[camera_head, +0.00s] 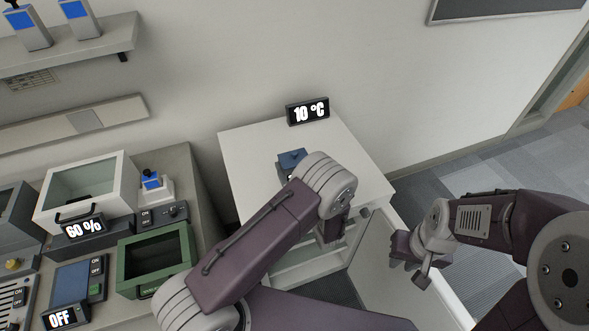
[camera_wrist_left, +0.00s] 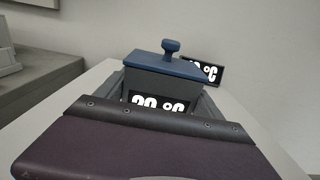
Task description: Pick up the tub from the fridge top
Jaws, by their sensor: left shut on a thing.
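The tub (camera_wrist_left: 160,80) is a grey box with a blue lid and knob, and a readout on its front that my wrist partly covers. In the head view its blue lid (camera_head: 291,160) shows over the white fridge top (camera_head: 245,150), partly behind my left arm. My left gripper (camera_wrist_left: 160,95) is shut on the tub, a grey finger at each side. The arm hides this gripper in the head view. I cannot tell whether the tub touches the fridge top. My right gripper (camera_head: 408,258) is empty near the fridge's open front; its jaw opening is unclear.
A "10 °C" display (camera_head: 307,111) stands at the back of the fridge top by the wall. The fridge door (camera_head: 392,275) appears open below my right gripper. A grey bench on the left holds a white bin (camera_head: 90,190), a green bin (camera_head: 155,258) and several devices.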

